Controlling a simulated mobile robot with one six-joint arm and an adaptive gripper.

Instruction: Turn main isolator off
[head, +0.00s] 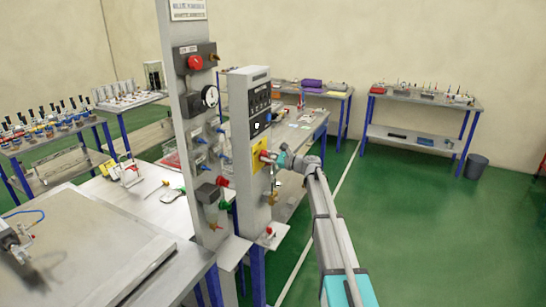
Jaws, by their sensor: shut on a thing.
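The main isolator appears as a yellow plate (257,158) low on the front of a grey control cabinet (238,140), with a red part (264,155) at its middle. My gripper (269,158) is at this red part and is shut on it. My arm comes in from the lower right. The gripper hides part of the red handle, so I cannot tell the handle's angle.
Left of the cabinet stands a grey column (178,110) with a red knob (195,62), a gauge (210,96) and blue and red valves. A bench (80,245) fills the lower left. Open green floor (440,230) lies to the right.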

